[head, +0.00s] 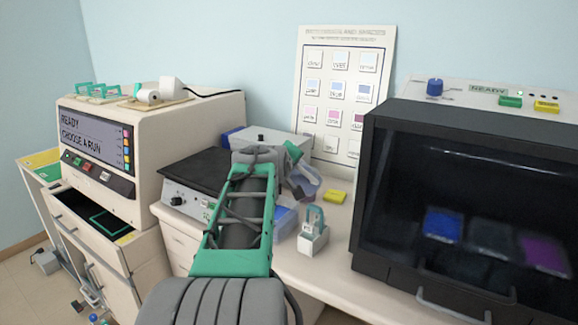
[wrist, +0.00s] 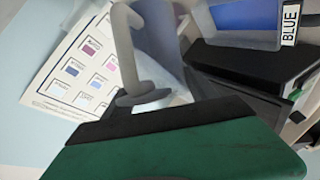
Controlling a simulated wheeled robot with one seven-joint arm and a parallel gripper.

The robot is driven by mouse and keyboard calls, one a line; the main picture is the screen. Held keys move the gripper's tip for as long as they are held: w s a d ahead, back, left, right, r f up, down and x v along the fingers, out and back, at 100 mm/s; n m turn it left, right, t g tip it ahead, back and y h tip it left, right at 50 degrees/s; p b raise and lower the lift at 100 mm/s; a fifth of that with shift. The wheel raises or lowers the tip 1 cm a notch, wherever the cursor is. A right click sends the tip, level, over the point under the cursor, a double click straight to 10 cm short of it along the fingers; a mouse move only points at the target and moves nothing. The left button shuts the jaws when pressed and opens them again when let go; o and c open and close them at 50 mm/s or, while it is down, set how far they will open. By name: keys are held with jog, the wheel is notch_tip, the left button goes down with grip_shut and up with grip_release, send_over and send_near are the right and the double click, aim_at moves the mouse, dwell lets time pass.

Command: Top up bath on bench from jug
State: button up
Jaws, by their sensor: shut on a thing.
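My gripper (head: 297,170) is over the bench, partly hidden by my arm in the head view. In the wrist view its green and black fingers (wrist: 205,98) are shut on the jug. The jug (head: 309,181) is translucent and grey-violet, and looks tilted and clear of the bench top. Its pale handle (wrist: 128,45) shows in the wrist view. A bath (head: 284,224), a clear box with blue contents, stands on the bench below, partly behind my arm. In the wrist view a blue-filled bath (wrist: 245,18) carries a BLUE label. I cannot tell whether liquid is flowing.
A small white holder with a teal handle (head: 313,238) stands right of the bath. A yellow block (head: 335,197) lies behind it. A dark-fronted cabinet (head: 450,210) fills the right. A stainer with a screen (head: 95,140) and open drawer is left. A colour chart (head: 345,80) leans on the wall.

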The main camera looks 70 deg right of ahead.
dwell(0.5)
jog(key=shift+w+f+n+g+b, duration=0.1)
jog(key=shift+f+n+g+b, duration=0.1)
jog(key=shift+n+g+b, duration=0.2)
dwell(0.6)
jog(key=shift+w+a+f+n+g+h, duration=0.1)
jog(key=shift+w+f+n+g+h, duration=0.05)
jog(key=shift+f+n+g+h, duration=0.2)
dwell(0.4)
jog(key=shift+b, duration=0.3)
jog(key=shift+w+f+n, duration=0.15)
jog(key=shift+f+n, duration=0.15)
jog(key=shift+n, duration=0.05)
jog(key=shift+h, duration=0.25)
